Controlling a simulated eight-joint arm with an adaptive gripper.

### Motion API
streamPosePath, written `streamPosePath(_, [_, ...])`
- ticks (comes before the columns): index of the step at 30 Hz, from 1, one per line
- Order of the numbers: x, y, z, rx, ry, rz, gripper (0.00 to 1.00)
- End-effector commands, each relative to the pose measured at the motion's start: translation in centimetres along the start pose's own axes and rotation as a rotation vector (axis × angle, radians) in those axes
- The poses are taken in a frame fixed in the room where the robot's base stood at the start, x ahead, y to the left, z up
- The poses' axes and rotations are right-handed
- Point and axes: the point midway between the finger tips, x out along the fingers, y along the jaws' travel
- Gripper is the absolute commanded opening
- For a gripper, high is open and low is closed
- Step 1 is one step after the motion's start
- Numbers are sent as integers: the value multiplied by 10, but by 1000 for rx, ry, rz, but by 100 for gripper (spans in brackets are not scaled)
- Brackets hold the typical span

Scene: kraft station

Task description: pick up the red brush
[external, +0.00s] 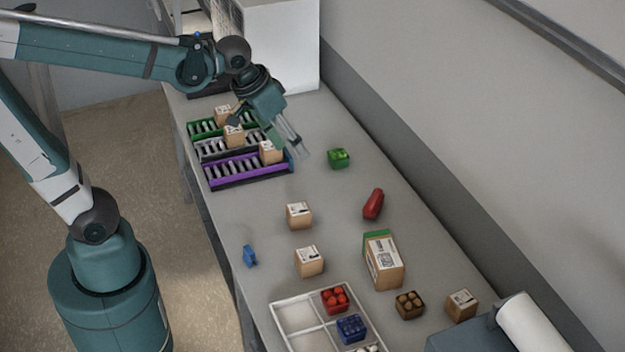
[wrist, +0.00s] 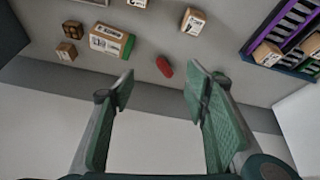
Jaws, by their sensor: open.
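The red brush (external: 373,204) lies on the table in the external view, right of the middle, close to the wall side. It is a small rounded red shape, and its bristles cannot be made out. It also shows in the wrist view (wrist: 164,67), between and beyond the fingertips. My gripper (external: 295,148) is above the table near the right end of the roller racks, up and left of the brush and apart from it. In the wrist view my gripper (wrist: 160,90) has its two green-padded fingers wide apart with nothing between them.
Roller racks (external: 248,182) with small boxes stand left of the brush. A green item (external: 338,158) lies behind it. A larger carton (external: 384,262) stands in front of it, and small cartons (external: 298,215) lie to the left. A white divided tray (external: 290,318) is at the front.

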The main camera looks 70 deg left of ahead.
Motion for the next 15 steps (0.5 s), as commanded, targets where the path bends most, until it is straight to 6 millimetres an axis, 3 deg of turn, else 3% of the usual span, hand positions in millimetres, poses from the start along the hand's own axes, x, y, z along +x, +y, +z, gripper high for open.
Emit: streamPosePath(15, [46, 3, -56, -129, -97, -31, 46])
